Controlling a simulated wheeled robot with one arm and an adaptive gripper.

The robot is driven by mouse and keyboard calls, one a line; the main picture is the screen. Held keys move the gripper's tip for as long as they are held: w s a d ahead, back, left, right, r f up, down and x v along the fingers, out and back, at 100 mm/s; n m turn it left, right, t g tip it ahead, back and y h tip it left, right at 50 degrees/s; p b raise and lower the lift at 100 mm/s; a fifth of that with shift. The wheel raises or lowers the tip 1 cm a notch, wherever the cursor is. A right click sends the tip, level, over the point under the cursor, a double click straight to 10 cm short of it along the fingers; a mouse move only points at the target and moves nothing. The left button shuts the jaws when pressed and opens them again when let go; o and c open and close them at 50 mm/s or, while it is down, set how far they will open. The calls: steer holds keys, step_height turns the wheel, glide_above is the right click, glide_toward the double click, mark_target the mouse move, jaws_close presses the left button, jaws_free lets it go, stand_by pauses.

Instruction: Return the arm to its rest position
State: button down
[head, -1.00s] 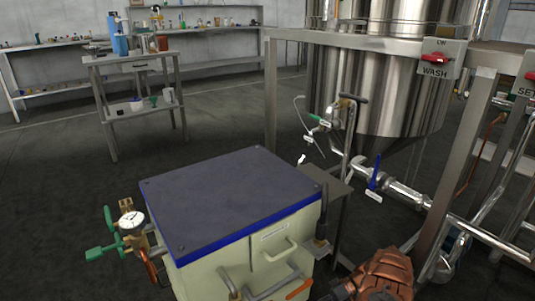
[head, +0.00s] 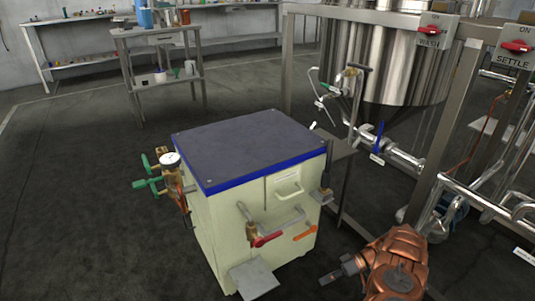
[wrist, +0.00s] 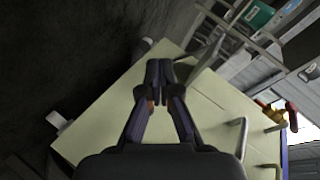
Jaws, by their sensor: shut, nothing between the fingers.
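My copper-coloured arm (head: 398,262) shows at the lower right of the head view. A dark grey end piece, probably part of my gripper, points left from it, low in front of the cream cabinet (head: 220,225). In the wrist view my gripper (wrist: 159,68) has its two dark fingers together, with nothing between them. Behind the fingers the wrist view shows the cream cabinet (wrist: 105,115), tilted in the picture. I cannot tell the exact gap between fingers and cabinet.
The cabinet has a dark top, a gauge (head: 171,159) with green valves on its left, red (head: 266,239) and orange handles, and a low front plate (head: 253,278). A steel tank (head: 385,60) and pipe frame stand right. Open floor lies left.

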steer(key=s+a+r+m+g+h+p, duration=0.1)
steer(key=a+r+p, duration=0.3)
steer(key=r, duration=0.9)
steer(key=a+r+h+p, duration=0.15)
steer(key=r+p, duration=0.45)
steer(key=r, duration=0.7)
steer(key=s+a+r+m+g+p, duration=0.1)
steer(key=a+r+p, duration=0.3)
steer(key=r, duration=0.9)
steer(key=s+a+r+h+p, duration=0.1)
steer(key=s+r+p, duration=0.3)
steer(key=r, duration=0.3)
steer(key=s+r+m+h+p, duration=0.1)
steer(key=s+r+h+p, duration=0.2)
steer(key=r, duration=0.4)
steer(key=s+a+r+p, duration=0.1)
steer(key=s+r+p, duration=0.35)
steer(key=r, duration=0.35)
steer(key=s+d+r+m+t+h+p, duration=0.1)
steer(key=s+d+r+m+h+p, duration=0.1)
steer(key=s+r+p, duration=0.6)
steer(key=s+d+r+m+t+h+p, duration=0.2)
steer(key=s+d+r+p, duration=0.4)
steer(key=s+r, duration=0.7)
steer(key=s+m+h+p, duration=0.1)
steer(key=s+h+p, duration=0.1)
steer(key=s, duration=0.1)
steer(key=shift+d+r+m, duration=0.2)
steer(key=shift+r+m, duration=0.05)
steer(key=shift+m, duration=0.05)
